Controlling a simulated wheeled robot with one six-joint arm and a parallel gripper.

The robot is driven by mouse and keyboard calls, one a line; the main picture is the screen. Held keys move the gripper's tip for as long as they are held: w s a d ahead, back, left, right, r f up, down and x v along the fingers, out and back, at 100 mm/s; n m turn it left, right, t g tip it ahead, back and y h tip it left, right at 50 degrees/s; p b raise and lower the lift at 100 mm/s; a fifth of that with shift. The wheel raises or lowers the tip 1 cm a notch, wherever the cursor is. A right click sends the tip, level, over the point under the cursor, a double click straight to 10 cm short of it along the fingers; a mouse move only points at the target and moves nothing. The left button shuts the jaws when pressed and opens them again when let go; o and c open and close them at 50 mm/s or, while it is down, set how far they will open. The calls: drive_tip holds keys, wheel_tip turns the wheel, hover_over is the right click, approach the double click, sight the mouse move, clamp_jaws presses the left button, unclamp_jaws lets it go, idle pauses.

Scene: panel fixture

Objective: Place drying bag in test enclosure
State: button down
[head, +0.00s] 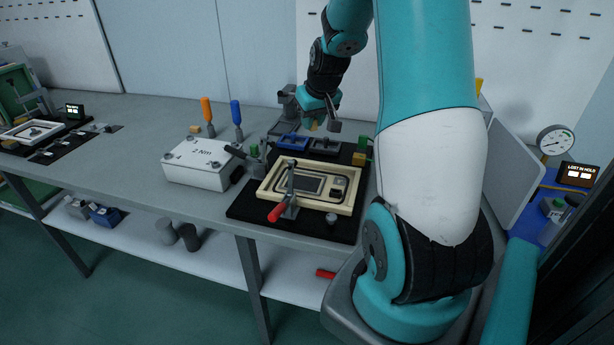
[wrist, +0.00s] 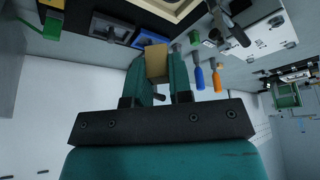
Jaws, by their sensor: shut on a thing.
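My gripper (head: 318,116) is raised above the back part of the black fixture mat. In the wrist view its two teal fingers (wrist: 157,78) are shut on a small tan block-like packet (wrist: 156,60), which I take to be the drying bag. In the head view the packet is mostly hidden by the fingers. The test enclosure appears to be the cream open frame (head: 266,195) on the mat, with a dark gasket line and a dark rectangular part inside. A toggle clamp with a red handle (head: 278,212) stands at its front edge. The packet is apart from the enclosure.
A white box (head: 200,170) stands left of the mat, with orange (head: 207,108) and blue (head: 237,112) screwdrivers behind.

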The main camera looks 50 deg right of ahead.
sight(309, 182)
wheel_tip(309, 182, down, 17)
drive_tip(key=shift+a+f+p, duration=0.1)
drive_tip(key=shift+p, duration=0.3)
drive_tip(key=shift+f, duration=0.2)
drive_tip(key=c, duration=1)
unclamp_jaws()
drive_tip(key=shift+r, duration=0.1)
